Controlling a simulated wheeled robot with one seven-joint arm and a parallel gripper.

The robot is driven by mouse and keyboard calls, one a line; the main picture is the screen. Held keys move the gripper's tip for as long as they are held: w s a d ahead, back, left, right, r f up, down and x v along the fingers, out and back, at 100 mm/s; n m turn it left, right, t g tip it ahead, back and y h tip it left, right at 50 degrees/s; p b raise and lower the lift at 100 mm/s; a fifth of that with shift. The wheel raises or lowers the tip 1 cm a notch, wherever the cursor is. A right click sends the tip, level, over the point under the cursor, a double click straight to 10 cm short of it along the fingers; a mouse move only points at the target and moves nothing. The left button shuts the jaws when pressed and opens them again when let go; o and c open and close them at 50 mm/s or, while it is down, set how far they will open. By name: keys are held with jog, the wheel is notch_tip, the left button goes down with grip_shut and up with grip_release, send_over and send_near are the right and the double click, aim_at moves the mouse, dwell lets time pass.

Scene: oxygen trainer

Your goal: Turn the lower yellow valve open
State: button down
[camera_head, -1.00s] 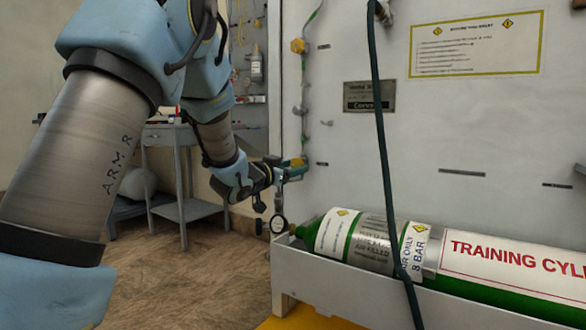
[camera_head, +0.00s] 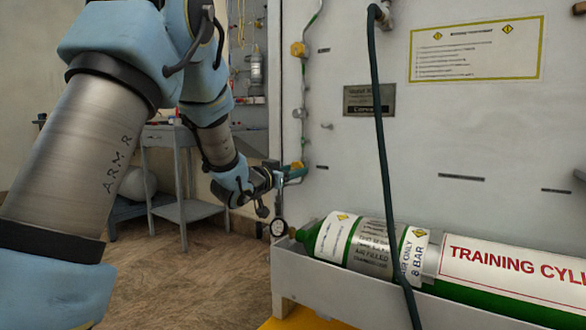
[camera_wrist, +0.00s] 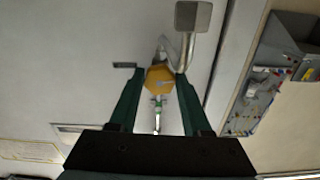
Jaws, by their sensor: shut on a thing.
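The lower yellow valve (camera_head: 296,165) sits on the pipe at the left part of the white panel, just above the cylinder's end. My gripper (camera_head: 290,174) reaches it from the left, and its fingers are at the valve. In the wrist view the yellow valve (camera_wrist: 159,79) lies between the green fingertips of my gripper (camera_wrist: 159,90), which is shut on it. In the head view the fingers partly hide the valve. How far the valve is turned cannot be told. The upper yellow valve (camera_head: 298,49) is higher on the same pipe.
A green training cylinder (camera_head: 335,238) lies in a white tray (camera_head: 290,262) below. A dark hose (camera_head: 381,150) runs down the panel (camera_head: 450,125). A grey side table (camera_head: 186,209) stands behind my arm.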

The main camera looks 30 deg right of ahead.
jog(key=n+p, duration=0.1)
jog(key=n, duration=0.1)
jog(key=n+p, duration=0.1)
jog(key=p, duration=0.1)
jog(key=shift+r+n, duration=0.2)
jog(key=shift+n, duration=0.2)
jog(key=shift+s+f+n+p, duration=0.1)
jog(key=shift+n+p, duration=1.05)
jog(key=shift+n, duration=0.15)
jog(key=shift+c, duration=1.8)
grip_release()
jog(key=shift+f, duration=0.1)
jog(key=p+v, duration=0.1)
jog(key=v, duration=0.9)
jog(key=shift+s+a+p, duration=0.15)
jog(key=shift+a+p, duration=0.2)
jog(key=shift+p, duration=0.05)
